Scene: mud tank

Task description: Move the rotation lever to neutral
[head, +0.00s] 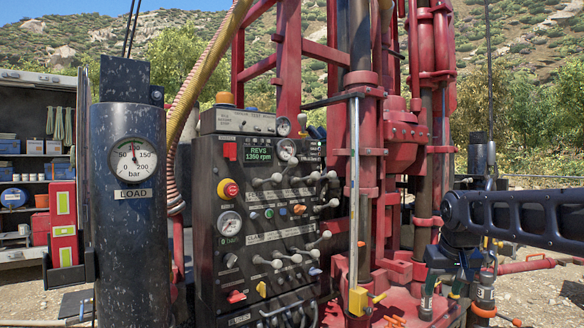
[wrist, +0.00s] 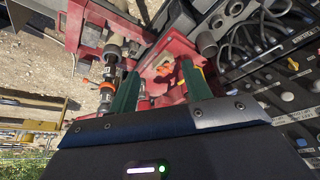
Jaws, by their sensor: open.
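The dark control panel (head: 240,215) stands in the middle of the head view. An upper group of levers with grey ball knobs (head: 276,178) and a lower group (head: 278,263) stick out from it, at differing angles. Their labels are too small to tell which is the rotation lever. A green display (head: 264,154) reads REVS 1360 rpm. My gripper (wrist: 163,82) is open and empty in the wrist view, its green fingers apart above red machinery. The panel's edge (wrist: 270,70) lies to the right of the fingers there. In the head view my arm reaches in from the right.
A dark cylinder with a LOAD gauge (head: 132,160) stands left of the panel. The red drill mast (head: 290,60) rises behind it, with a thin upright rod (head: 354,190) and a yellow block (head: 357,300) to its right. Hose fittings (wrist: 107,90) lie left of my fingers.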

